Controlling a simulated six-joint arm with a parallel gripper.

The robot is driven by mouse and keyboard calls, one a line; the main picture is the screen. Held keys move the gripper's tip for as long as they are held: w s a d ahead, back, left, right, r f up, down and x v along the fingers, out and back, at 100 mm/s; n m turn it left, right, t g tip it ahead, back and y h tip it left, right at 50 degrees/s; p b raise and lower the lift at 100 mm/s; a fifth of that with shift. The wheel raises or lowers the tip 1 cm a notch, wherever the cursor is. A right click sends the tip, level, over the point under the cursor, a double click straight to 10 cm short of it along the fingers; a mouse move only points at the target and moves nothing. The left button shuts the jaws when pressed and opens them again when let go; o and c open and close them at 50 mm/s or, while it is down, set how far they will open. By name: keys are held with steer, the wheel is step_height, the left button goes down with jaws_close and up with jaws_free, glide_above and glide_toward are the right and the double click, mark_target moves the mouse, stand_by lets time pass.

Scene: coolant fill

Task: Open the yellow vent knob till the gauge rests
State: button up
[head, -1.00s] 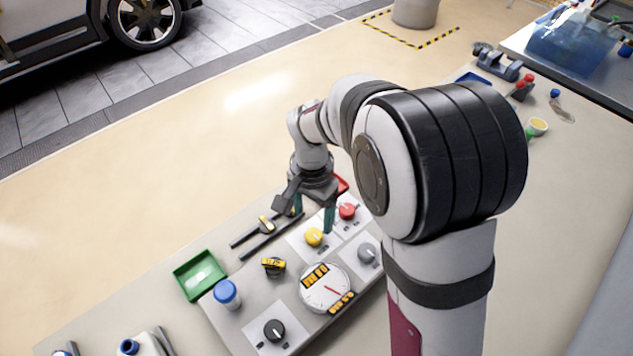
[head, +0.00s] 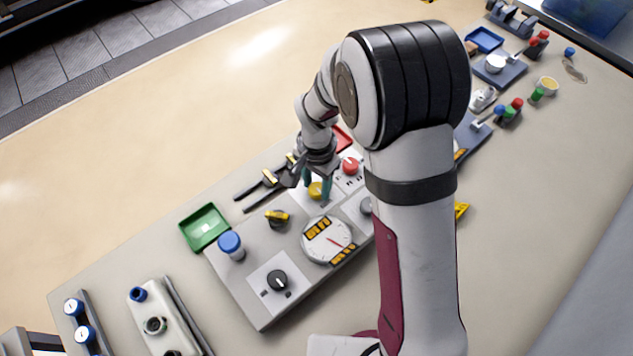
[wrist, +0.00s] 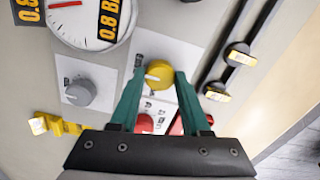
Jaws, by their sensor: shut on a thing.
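The yellow vent knob (head: 316,190) sits on a white plate of the grey panel. In the wrist view the yellow knob (wrist: 158,74) is between the green fingertips of my gripper (wrist: 157,76), which is shut on it. My gripper (head: 317,191) also shows in the head view, reaching down over the knob. The round white gauge (head: 327,239) lies nearer on the panel, with a red needle. The gauge (wrist: 85,20) is at the top left of the wrist view, cut by the frame edge. Its labels are only partly readable.
A red knob (head: 350,166) and a grey knob (wrist: 79,92) are close by. A black knob (head: 277,280), a blue-capped part (head: 231,245) and a small yellow-and-black part (head: 277,218) are on the panel. A green tray (head: 204,228) stands to the left. Black rails with yellow clips (wrist: 237,54) run beside the plate.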

jaws_close()
steer(key=n, duration=0.7)
steer(key=shift+n, duration=0.3)
steer(key=n, duration=0.4)
steer(key=shift+n, duration=2.3)
steer(key=shift+d, duration=0.1)
